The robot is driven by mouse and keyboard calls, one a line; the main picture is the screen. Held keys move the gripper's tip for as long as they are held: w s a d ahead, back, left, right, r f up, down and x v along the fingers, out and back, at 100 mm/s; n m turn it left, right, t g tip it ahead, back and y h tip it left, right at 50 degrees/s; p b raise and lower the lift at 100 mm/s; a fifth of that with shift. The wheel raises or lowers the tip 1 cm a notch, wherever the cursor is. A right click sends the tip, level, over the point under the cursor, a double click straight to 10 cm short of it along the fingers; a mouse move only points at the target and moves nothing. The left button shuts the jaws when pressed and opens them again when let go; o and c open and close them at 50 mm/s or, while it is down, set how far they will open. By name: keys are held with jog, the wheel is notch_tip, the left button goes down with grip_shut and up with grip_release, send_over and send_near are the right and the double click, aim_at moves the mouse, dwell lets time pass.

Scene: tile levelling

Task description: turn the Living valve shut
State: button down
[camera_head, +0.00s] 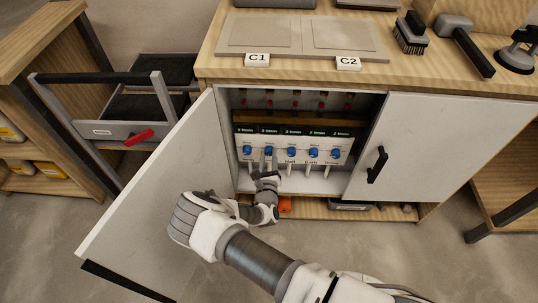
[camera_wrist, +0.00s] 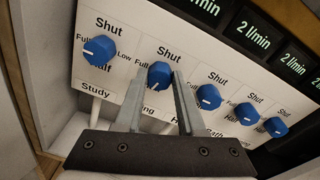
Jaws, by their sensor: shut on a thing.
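The Living valve is a round blue knob (camera_head: 268,154) second from left on a white panel inside the open cabinet. In the wrist view, this knob (camera_wrist: 159,73) sits between the fingertips of my gripper (camera_wrist: 159,80), which is shut on its sides. Its white mark points down and slightly left, away from the word Shut above it. The label below is partly hidden by my fingers; only its end, "ing", shows. In the head view my gripper (camera_head: 268,164) reaches into the cabinet in front of the panel.
The Study knob (camera_wrist: 99,50) is left of my fingers, and several more blue knobs run to the right. The left cabinet door (camera_head: 160,185) stands open beside my arm; the right door (camera_head: 440,150) is shut. Displays reading 2 l/min are above the knobs.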

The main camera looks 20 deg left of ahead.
jog(key=n, duration=0.4)
jog(key=shift+a, duration=0.1)
jog(key=n+b, duration=0.1)
jog(key=n, duration=0.4)
jog(key=shift+a+f+n+h, duration=0.1)
jog(key=shift+f+n+h, duration=0.05)
jog(key=shift+n+h, duration=0.2)
jog(key=n+b, duration=0.1)
jog(key=n, duration=0.3)
jog(key=shift+f+t+h, duration=0.1)
jog(key=shift+t+h, duration=0.15)
jog(key=shift+t, duration=0.15)
jog(key=n+b, duration=0.1)
jog(key=n, duration=0.3)
jog(key=shift+n, duration=0.35)
jog(key=n+b, duration=0.2)
jog(key=n, duration=0.2)
jog(key=shift+f+t, duration=0.1)
jog(key=shift+t, duration=0.2)
jog(key=n+b, duration=0.1)
jog(key=n, duration=0.5)
jog(key=shift+b, duration=0.3)
jog(key=n, duration=0.3)
jog(key=n+y+b, duration=0.1)
jog(key=n, duration=0.1)
jog(key=shift+d+n, duration=0.2)
jog(key=shift+n, duration=0.2)
jog(key=shift+n+b, duration=0.8)
jog(key=shift+n, duration=1.3)
jog(key=shift+y, duration=0.3)
